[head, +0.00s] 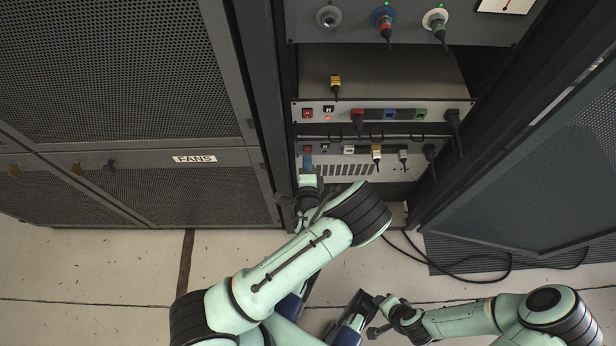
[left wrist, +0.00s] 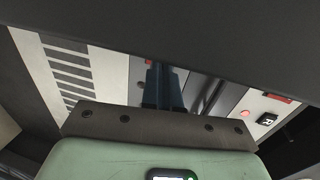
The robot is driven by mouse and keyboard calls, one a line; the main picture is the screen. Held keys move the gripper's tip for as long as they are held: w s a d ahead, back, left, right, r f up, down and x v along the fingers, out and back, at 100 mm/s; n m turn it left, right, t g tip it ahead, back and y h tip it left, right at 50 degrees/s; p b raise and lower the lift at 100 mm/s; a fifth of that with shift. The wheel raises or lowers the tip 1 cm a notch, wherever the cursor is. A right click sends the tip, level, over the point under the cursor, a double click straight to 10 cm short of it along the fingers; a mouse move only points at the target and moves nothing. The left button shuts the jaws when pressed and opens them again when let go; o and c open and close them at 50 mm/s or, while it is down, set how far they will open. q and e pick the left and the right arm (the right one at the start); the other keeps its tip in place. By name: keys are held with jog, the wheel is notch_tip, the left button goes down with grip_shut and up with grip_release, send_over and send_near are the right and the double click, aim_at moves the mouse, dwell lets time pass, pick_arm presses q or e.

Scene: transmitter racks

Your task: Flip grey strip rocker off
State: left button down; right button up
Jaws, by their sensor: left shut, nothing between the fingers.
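Two outlet strips cross the rack.
A vented panel (head: 350,169) lies below. An open rack door (head: 535,185) stands at the right, and black cables (head: 470,278) lie on the floor.

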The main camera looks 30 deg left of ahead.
pick_arm(q)
jog(key=shift+w+a+r, duration=0.15)
jog(key=shift+w+a, duration=0.3)
jog(key=shift+w, duration=0.25)
pick_arm(e)
jog(key=shift+w+d+f, duration=0.1)
jog(key=shift+w+f, duration=0.05)
jog(key=shift+w, duration=0.1)
pick_arm(q)
jog(key=shift+w, duration=0.1)
pick_arm(e)
jog(key=shift+s, duration=0.1)
pick_arm(q)
jog(key=shift+w+a+r, duration=0.15)
jog(key=shift+w+r, duration=0.05)
jog(key=shift+r, duration=0.05)
jog(key=shift+f, duration=0.15)
pick_arm(e)
jog(key=shift+s+r, duration=0.25)
pick_arm(q)
jog(key=shift+s, duration=0.1)
pick_arm(e)
jog(key=shift+s, duration=0.1)
